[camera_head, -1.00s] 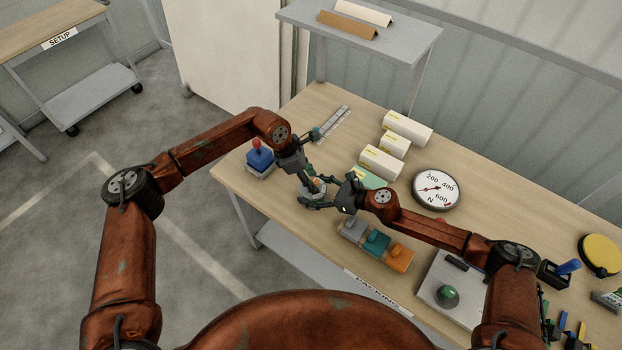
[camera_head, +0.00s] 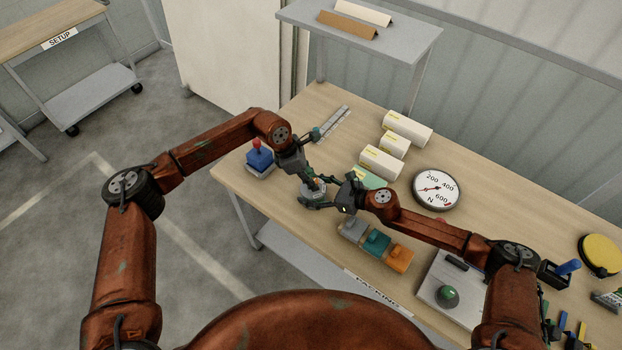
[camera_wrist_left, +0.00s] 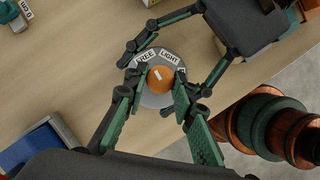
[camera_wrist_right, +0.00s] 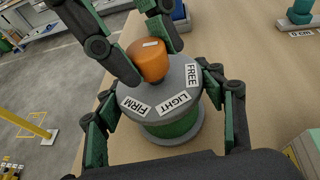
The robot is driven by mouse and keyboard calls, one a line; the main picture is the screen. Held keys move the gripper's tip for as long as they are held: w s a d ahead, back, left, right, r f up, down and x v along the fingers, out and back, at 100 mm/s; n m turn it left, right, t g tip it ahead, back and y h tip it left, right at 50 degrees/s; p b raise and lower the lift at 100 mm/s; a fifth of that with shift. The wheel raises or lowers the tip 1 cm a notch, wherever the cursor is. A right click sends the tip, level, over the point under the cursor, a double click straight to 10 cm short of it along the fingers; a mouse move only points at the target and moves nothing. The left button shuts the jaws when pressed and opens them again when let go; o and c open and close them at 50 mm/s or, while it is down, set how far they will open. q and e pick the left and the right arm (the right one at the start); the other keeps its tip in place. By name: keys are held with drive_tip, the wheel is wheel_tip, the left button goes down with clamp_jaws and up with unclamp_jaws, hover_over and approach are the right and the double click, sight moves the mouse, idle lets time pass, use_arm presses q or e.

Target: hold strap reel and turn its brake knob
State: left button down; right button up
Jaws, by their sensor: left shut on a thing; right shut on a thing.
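The strap reel (camera_wrist_right: 168,105) stands upright on the bench, with grey flanges and a green band between them. Its top has white labels reading FREE, LIGHT and FIRM. The orange brake knob (camera_wrist_right: 153,62), with a white mark on top, sits on the reel; it also shows in the left wrist view (camera_wrist_left: 160,80). My left gripper (camera_wrist_left: 153,90) reaches down from above and is shut on the knob. My right gripper (camera_wrist_right: 163,112) is shut on the reel, one finger on each side. In the head view, the grippers partly hide the reel (camera_head: 313,204).
A blue block with a red knob (camera_head: 259,157) stands left of the reel. Grey, teal and orange blocks (camera_head: 376,243) lie just in front. White boxes (camera_head: 380,162) and a round dial gauge (camera_head: 436,189) are behind and right.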

use_arm(q)
drive_tip(key=shift+w, duration=0.1)
drive_tip(key=m+g, duration=0.1)
drive_tip(key=m, duration=0.1)
drive_tip(key=m+g, duration=0.1)
drive_tip(key=m, duration=0.2)
drive_tip(key=shift+w, duration=0.2)
drive_tip(key=m+g, duration=0.1)
drive_tip(key=m, duration=0.2)
drive_tip(key=m+g+y, duration=0.1)
drive_tip(key=m, duration=0.2)
drive_tip(key=shift+w+m+y, duration=0.15)
drive_tip(key=shift+m+y, duration=0.15)
use_arm(e)
drive_tip(key=shift+s, duration=0.15)
use_arm(q)
drive_tip(key=c, duration=2)
unclamp_jaws()
drive_tip(key=shift+c, duration=0.2)
drive_tip(key=o, duration=0.4)
drive_tip(key=shift+d, duration=0.1)
drive_tip(key=v, duration=1.2)
